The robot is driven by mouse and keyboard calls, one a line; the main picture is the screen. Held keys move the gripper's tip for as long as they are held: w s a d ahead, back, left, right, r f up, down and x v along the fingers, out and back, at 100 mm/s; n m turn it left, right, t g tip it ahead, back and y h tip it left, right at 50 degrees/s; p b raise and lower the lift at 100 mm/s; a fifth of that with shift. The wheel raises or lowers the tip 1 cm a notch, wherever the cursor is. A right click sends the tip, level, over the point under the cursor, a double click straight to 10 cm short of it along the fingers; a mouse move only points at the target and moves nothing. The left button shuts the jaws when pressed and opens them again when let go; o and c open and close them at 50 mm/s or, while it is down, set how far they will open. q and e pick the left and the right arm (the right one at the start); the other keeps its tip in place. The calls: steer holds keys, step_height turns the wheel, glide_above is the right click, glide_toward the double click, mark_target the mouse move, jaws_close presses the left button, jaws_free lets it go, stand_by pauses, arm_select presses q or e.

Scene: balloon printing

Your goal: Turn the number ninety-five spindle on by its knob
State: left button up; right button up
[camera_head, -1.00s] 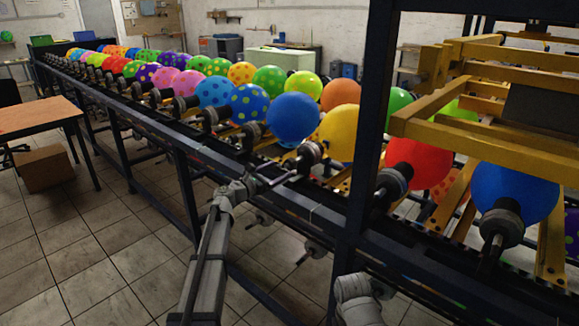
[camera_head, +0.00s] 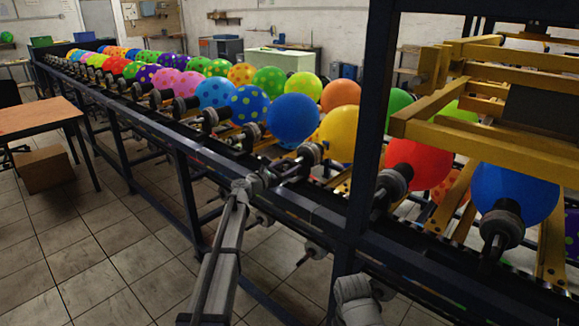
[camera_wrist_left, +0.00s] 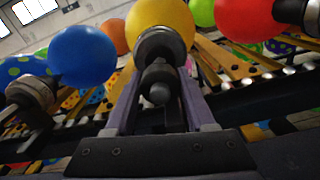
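A spindle (camera_head: 310,154) with a yellow balloon (camera_head: 338,132) stands on the near rail of the machine, in front of my left gripper (camera_head: 290,168). In the left wrist view the spindle (camera_wrist_left: 160,50) is straight ahead, with its small dark knob end (camera_wrist_left: 160,92) pointing at the camera. The two fingers of my left gripper (camera_wrist_left: 157,85) lie on either side of this knob end, with a gap visible on both sides, so it is open. I cannot read any spindle number.
Neighbouring spindles hold a blue balloon (camera_head: 293,118) on the left and a red balloon (camera_head: 420,160) on the right. A dark upright post (camera_head: 372,110) stands right of the spindle. A yellow frame (camera_head: 480,130) is at right. Tiled floor (camera_head: 110,265) is open at left.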

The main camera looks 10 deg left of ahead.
arm_select(q)
jaws_close()
stand_by(0.3)
steer(key=m, duration=0.4)
steer(key=shift+m, duration=0.4)
steer(key=m, duration=0.4)
steer(key=shift+m, duration=0.3)
steer(key=m, duration=0.4)
steer(key=shift+f+m, duration=0.1)
steer(key=shift+m, duration=1.9)
steer(key=shift+s+d+m, duration=0.1)
steer(key=shift+m, duration=0.2)
